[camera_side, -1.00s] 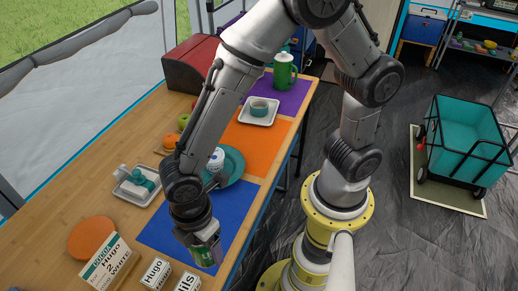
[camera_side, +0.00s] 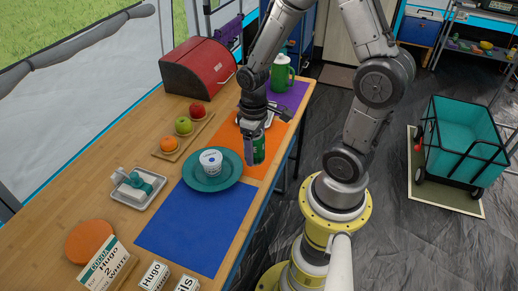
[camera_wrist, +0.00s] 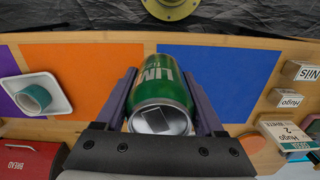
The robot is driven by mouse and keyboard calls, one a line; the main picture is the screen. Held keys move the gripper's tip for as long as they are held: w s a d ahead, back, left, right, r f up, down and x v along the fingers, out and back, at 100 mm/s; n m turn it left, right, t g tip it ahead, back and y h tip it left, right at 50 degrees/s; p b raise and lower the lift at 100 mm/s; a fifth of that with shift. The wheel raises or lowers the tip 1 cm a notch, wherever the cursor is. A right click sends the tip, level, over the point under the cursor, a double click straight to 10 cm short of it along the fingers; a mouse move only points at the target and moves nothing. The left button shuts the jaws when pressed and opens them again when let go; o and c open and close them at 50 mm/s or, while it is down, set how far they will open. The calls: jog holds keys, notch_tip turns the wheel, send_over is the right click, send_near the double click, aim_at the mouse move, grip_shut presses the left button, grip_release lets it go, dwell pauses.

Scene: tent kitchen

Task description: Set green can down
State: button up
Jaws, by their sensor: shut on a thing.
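The green can (camera_side: 258,150) is in my gripper (camera_side: 252,135), upright or nearly so, in front of the orange mat (camera_side: 279,138) in the side view. I cannot tell whether its base touches the mat. In the wrist view the can (camera_wrist: 163,88) lies between the two purple fingers of my gripper (camera_wrist: 162,92), its silver end towards the camera. The orange mat (camera_wrist: 80,75) is to its left there and the blue mat (camera_wrist: 235,78) to its right.
A teal plate (camera_side: 231,179) with a white tub (camera_side: 211,162) is just left of the can. The blue mat (camera_side: 195,225) is bare. A green pot (camera_side: 281,72) stands on the purple mat (camera_side: 293,93).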

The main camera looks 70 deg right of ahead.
jog(key=s+d+m, duration=0.4)
jog(key=s+d, duration=0.1)
jog(key=d, duration=0.3)
jog(key=shift+m, duration=0.3)
jog(key=w+d+f, duration=0.2)
jog(key=w, duration=0.1)
jog(key=w+d+f, duration=0.6)
jog(key=shift+w+d, duration=0.2)
jog(key=shift+w, duration=0.1)
jog(key=shift+w+d+f, duration=0.3)
jog(key=shift+w+f, duration=0.05)
jog(key=shift+f, duration=1.85)
jog(key=shift+f, duration=0.1)
jog(key=o, duration=1.3)
